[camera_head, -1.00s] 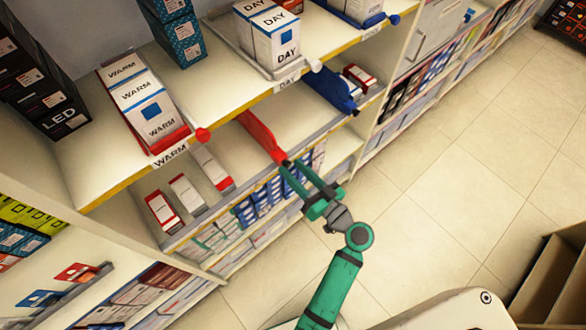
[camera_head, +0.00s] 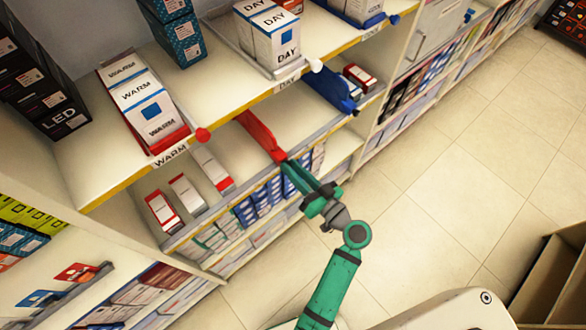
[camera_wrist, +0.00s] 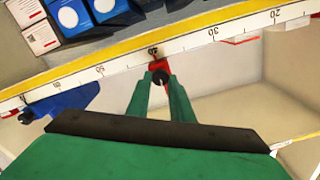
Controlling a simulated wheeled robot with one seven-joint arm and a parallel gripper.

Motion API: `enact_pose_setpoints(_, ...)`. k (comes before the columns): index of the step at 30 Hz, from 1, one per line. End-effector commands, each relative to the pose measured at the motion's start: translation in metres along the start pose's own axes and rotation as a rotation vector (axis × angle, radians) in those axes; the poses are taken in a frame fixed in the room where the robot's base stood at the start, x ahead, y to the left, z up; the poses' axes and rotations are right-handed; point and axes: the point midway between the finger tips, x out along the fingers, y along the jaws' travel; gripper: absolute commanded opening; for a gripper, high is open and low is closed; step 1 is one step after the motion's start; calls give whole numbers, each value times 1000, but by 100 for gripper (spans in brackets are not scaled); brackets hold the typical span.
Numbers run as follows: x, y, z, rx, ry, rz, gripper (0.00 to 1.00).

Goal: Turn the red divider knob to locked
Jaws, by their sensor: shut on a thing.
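The red divider (camera_head: 260,134) stands on the middle shelf in the head view, with its front end at the shelf's front rail. In the wrist view its red end (camera_wrist: 158,65) shows beyond my fingers. The small dark round knob (camera_wrist: 160,77) sits at that front end, between my fingertips. My gripper (camera_head: 283,162) is shut on the knob, with a finger on either side; it also shows in the wrist view (camera_wrist: 160,84). In the head view the fingers hide the knob. I cannot tell which way the knob is turned.
A blue divider (camera_head: 330,90) stands to the right on the same shelf. White and red boxes (camera_head: 186,194) lie to the left. The shelf above holds WARM boxes (camera_head: 150,105) and a red-tipped tray. The front rail (camera_wrist: 110,67) carries a printed scale. The tiled floor (camera_head: 440,190) is clear.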

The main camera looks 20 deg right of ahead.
Motion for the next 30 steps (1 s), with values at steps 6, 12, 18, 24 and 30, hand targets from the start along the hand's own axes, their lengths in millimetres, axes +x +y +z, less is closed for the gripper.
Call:
enact_pose_setpoints(6, 0, 0, 1, 145, -2, -3, 0)
enact_pose_setpoints(12, 0, 1, 1, 329, -1, -1, 0)
enact_pose_setpoints(18, 0, 2, 1, 520, -2, -1, 0)
enact_pose_setpoints(24, 0, 3, 1, 710, -1, 1, 0)
enact_pose_setpoints(30, 0, 3, 2, 900, 0, 0, 0)
